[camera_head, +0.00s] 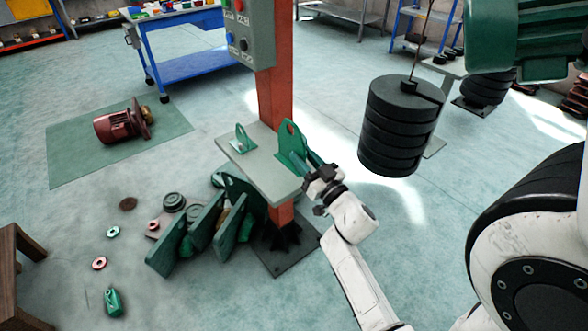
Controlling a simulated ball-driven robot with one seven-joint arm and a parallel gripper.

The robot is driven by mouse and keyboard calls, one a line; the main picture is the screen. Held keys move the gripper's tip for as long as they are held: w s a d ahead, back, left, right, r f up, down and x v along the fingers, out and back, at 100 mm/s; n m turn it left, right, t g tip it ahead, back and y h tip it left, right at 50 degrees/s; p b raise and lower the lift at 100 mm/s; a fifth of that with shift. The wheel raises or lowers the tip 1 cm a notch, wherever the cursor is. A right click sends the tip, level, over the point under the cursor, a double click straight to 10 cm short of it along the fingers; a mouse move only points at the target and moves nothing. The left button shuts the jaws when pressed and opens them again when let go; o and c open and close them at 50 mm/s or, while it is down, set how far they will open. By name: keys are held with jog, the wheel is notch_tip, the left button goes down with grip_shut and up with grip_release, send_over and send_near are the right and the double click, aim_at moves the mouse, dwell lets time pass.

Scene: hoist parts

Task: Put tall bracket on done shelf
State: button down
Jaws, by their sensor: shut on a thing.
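The tall green bracket (288,142), with a rounded top and a hole, stands about upright over the right part of a small grey shelf (249,168) on the orange post. My gripper (314,172) is shut on the bracket from the right and front, and hides part of it. I cannot tell whether the bracket's base touches the shelf. A shorter green bracket (241,144) stands on the left part of the same shelf. No label shows on the shelf.
The orange post (275,95) carries a grey control box (249,35). Black stacked weights (398,130) hang right of the shelf. Green plates (200,222) and round parts lie on the floor below. A red motor (120,124) lies on a green mat at left.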

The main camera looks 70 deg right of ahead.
jog(key=b, duration=0.2)
send_over(296, 180)
notch_tip(296, 180, down, 6)
jog(key=shift+r, duration=0.15)
jog(key=shift+w+f, duration=0.1)
jog(key=shift+f, duration=1.5)
jog(key=shift+f, duration=0.15)
jog(key=c, duration=0.8)
grip_release()
jog(key=shift+f, duration=0.1)
